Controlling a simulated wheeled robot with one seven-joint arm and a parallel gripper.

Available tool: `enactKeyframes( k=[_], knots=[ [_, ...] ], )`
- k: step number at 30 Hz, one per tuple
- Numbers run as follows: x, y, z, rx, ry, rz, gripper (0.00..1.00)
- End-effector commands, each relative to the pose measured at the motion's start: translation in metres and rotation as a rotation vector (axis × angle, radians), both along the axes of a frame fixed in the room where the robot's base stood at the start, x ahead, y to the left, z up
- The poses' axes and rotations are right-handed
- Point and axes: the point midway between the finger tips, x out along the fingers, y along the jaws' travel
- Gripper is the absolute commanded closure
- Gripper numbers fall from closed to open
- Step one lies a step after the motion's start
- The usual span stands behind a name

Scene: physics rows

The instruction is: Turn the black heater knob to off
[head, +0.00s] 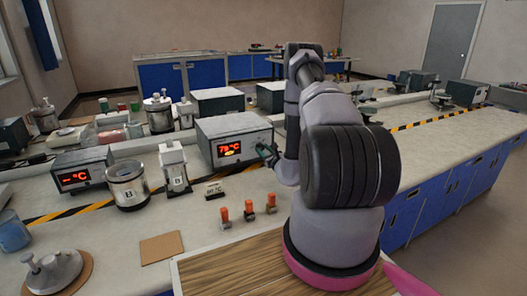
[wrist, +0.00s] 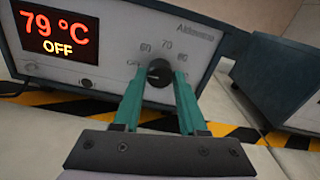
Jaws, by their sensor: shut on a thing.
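The heater is a grey box (head: 213,130) on the bench; it also fills the left of the wrist view (wrist: 120,30). Its display (wrist: 55,32) reads 79 °C, with OFF below in yellow. The black knob (wrist: 159,72) is on the front panel, with OFF, 60, 70 and 80 marks around it; which mark it points to is hard to tell. My gripper (wrist: 162,76) has its green fingers on both sides of the knob and is shut on it. In the head view my gripper (head: 266,152) is at the heater's right front, and the knob is hidden there.
Another display box (head: 83,173) stands further left.

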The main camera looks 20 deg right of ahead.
Motion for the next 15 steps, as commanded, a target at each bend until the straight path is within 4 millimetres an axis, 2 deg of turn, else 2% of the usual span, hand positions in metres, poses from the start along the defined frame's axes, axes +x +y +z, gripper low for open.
enactKeyframes(
  k=[11, 12, 14, 15],
  knots=[
    [-0.0017, -0.0005, -0.0021, -0.005, 0.006, -0.002, 1.00],
    [-0.0017, -0.0005, -0.0021, -0.005, 0.005, -0.002, 0.51],
    [-0.0016, -0.0005, -0.0019, -0.005, 0.005, -0.002, 0.29],
    [-0.0014, -0.0004, -0.0017, -0.005, 0.004, -0.002, 0.29]
  ],
)
